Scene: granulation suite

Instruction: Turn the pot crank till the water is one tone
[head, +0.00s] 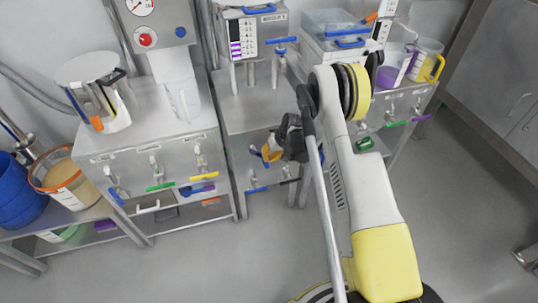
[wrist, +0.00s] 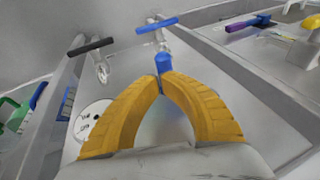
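No crank that I can pick out with certainty shows in either view. A steel pot (head: 92,112) with a lid and a black handle stands on the left bench, and I cannot tell whether it is the task's pot. My gripper (head: 270,150) is in front of the middle bench, low by its taps. In the wrist view its yellow fingers (wrist: 162,82) curve in and their tips meet. A blue spout end (wrist: 163,62) shows just beyond the tips, below a tap with a blue handle (wrist: 157,24). I cannot tell whether the tips touch it.
A black-handled tap (wrist: 90,46) is left of the blue one. In the head view, a tub of beige liquid (head: 62,192) and a blue bucket (head: 18,200) stand at far left. A jug of purple liquid (head: 388,76) stands at the right bench. The floor (head: 450,200) on the right is clear.

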